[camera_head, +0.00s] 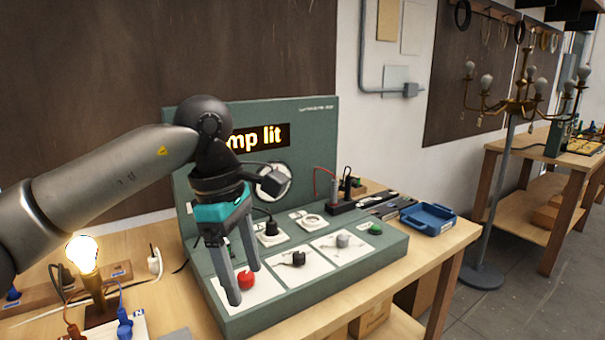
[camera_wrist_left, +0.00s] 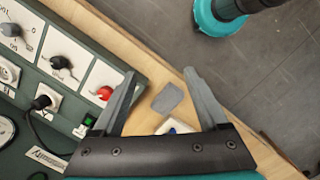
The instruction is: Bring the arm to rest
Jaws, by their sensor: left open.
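My left gripper (camera_head: 244,286) is open and empty, pointing down in front of the green control panel (camera_head: 375,262). Its fingers stand close to the red knob (camera_head: 246,280) in the head view. In the left wrist view the red knob (camera_wrist_left: 104,93) lies beside one finger, outside the open jaws (camera_wrist_left: 160,75), and nothing is held. The lamp bulb (camera_head: 82,252) glows at the left. The panel's display (camera_head: 266,137) reads "mp lit", its start hidden by my arm. My right gripper is not in view.
A wooden bench (camera_head: 455,238) carries the panel, a blue tray (camera_head: 428,217), and red and blue terminals (camera_head: 124,324) near the lamp. A brass chandelier (camera_head: 520,105) on a stand is at right. Open floor (camera_head: 505,305) lies right of the bench.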

